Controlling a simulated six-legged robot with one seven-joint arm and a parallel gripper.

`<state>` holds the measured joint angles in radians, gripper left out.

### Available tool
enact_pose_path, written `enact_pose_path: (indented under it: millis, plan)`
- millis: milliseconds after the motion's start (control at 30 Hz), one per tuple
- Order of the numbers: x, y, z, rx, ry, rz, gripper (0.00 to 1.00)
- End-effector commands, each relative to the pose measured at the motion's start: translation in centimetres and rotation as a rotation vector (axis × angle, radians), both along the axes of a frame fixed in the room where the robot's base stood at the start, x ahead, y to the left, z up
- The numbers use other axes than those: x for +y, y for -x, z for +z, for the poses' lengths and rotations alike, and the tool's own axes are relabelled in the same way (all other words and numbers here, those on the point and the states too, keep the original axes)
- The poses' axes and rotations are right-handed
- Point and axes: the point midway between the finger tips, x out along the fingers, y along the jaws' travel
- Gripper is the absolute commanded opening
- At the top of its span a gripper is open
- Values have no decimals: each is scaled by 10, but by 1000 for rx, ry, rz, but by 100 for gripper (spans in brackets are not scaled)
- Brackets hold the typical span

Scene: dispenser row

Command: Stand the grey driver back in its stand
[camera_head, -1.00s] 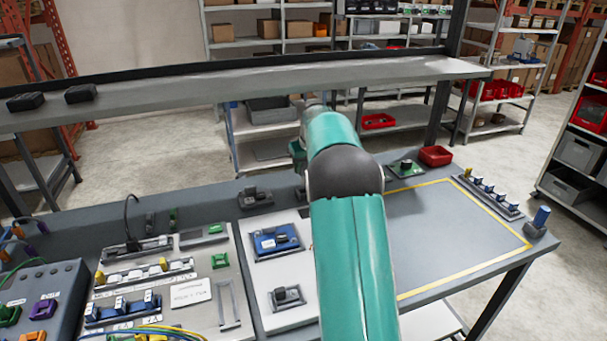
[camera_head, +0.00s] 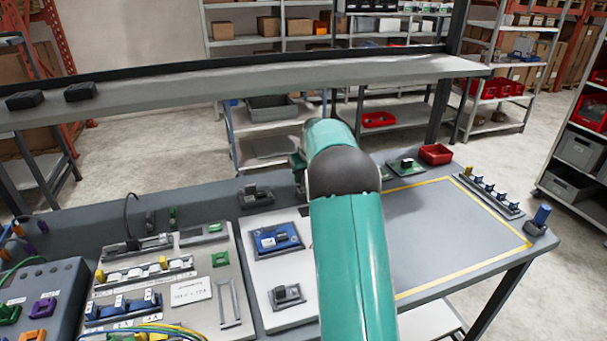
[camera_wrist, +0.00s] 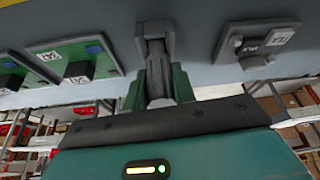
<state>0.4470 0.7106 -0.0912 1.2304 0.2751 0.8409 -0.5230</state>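My gripper (camera_wrist: 155,48) is near the middle top of the wrist view, over the back edge of the bench.
Green boards with black blocks (camera_head: 406,166) and a red bin (camera_head: 435,154) lie right of my arm. A blue cylinder (camera_head: 542,215) stands in a grey base at the right edge. A raised shelf (camera_head: 250,88) crosses behind. The yellow-taped area (camera_head: 450,235) is clear.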

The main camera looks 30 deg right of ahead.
Motion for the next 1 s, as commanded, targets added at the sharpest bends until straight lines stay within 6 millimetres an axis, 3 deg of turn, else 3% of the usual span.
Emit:
enact_pose_path:
  millis: [33, 100, 367, 533, 1000]
  plan:
    - [0, 0, 0, 0, 0, 0, 34]
    - [0, 0, 0, 0, 0, 0, 48]
    - [0, 0, 1, 0, 0, 0, 48]
    - [0, 0, 11, -1, 1, 1, 48]
    - [5, 36, 98, -2, 2, 1, 48]
